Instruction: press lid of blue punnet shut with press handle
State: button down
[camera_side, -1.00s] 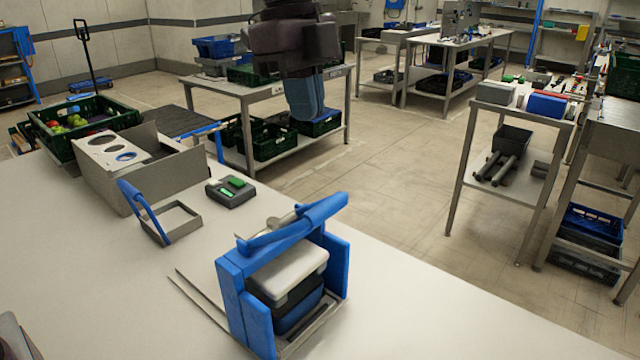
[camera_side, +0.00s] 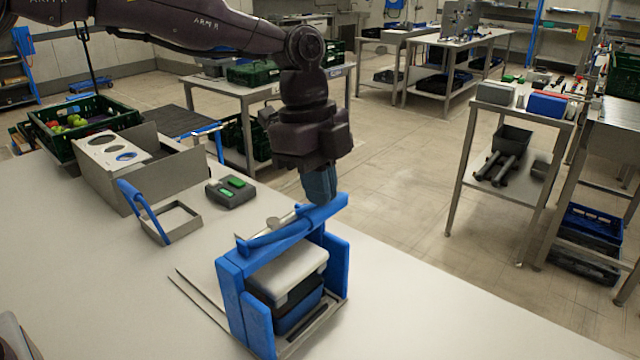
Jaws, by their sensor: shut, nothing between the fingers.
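The press has a blue frame (camera_side: 232,300) and stands on the near table. Its blue press handle (camera_side: 285,229) lies across the top, rising slightly toward its right end. A pale press plate (camera_side: 288,272) hangs inside the frame. The blue punnet (camera_side: 299,316) sits below the plate, dark blue with a black upper part; whether its lid is shut cannot be told. My gripper (camera_side: 323,199) points down, shut and empty, with its blue fingertips at the right end of the handle. They look to be touching it or just above it.
Two thin rails (camera_side: 200,300) run into the press from the left. A small metal frame with a blue lever (camera_side: 145,208), a dark box with green buttons (camera_side: 231,190) and a grey box with round holes (camera_side: 160,175) stand behind-left. The table right of the press is clear.

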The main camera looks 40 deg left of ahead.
jog(key=shift+d+f+y, duration=0.6)
jog(key=shift+d, duration=0.1)
jog(key=d+f+y, duration=0.4)
jog(key=f+y, duration=0.3)
jog(key=f, duration=0.3)
jog(key=shift+f, duration=0.4)
jog(key=shift+s, duration=0.1)
jog(key=shift+d, duration=0.1)
jog(key=v, duration=1.4)
jog(key=shift+a+r, duration=0.25)
jog(key=shift+r, duration=0.05)
